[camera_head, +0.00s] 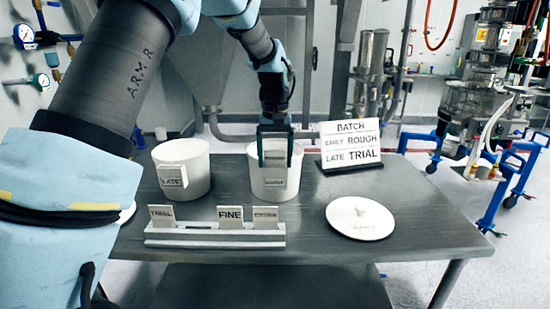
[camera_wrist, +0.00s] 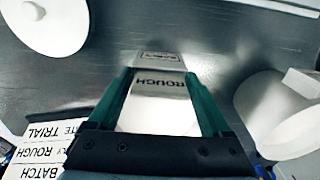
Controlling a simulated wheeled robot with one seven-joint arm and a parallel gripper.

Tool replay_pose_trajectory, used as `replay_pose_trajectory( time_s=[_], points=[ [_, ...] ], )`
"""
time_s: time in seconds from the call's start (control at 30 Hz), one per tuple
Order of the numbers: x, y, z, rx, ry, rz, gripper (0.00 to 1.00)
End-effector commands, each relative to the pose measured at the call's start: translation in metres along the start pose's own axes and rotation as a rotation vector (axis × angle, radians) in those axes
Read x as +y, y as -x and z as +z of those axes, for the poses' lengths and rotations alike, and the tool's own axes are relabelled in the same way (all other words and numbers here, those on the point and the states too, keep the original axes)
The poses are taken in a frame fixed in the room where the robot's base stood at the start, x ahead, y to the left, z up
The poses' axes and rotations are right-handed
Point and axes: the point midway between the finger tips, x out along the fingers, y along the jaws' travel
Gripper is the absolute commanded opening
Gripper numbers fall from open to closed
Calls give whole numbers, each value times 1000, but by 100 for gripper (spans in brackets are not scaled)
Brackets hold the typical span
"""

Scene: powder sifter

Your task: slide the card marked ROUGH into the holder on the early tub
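The early tub (camera_head: 257,184) is a white bucket at the table's middle, with a small label holder (camera_head: 275,182) on its front; the holder also shows in the wrist view (camera_wrist: 158,57). My gripper (camera_head: 277,150) is over the tub's front side, its green fingers pointing down. In the wrist view it is shut on the card marked ROUGH (camera_wrist: 160,84), with a finger at each side edge. The card (camera_head: 275,159) is upright, just above the holder's label. I cannot tell whether its lower edge is inside the holder.
The LATE tub (camera_head: 195,174) stands to the left with an empty-looking holder. In front, a white rack (camera_head: 215,239) bears cards TRIAL, FINE and one unreadable. A white lid (camera_head: 361,219) lies right. The sign (camera_head: 350,145) reads EARLY ROUGH, LATE TRIAL.

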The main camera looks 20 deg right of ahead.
Motion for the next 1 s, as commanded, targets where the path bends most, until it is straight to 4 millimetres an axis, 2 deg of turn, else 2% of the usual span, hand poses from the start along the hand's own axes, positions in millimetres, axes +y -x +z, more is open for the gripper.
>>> replay_pose_trajectory(
  time_s=[0.03,0.13,0.47,0.57,0.8,1.0],
  points=[
    [0,0,0,0,0,0,90],
    [0,0,0,0,0,0,100],
    [0,6,-1,2,0,1,100],
    [0,18,-1,4,0,2,100],
    [0,65,-1,4,0,2,100],
    [0,96,-1,2,0,1,100]
  ],
)
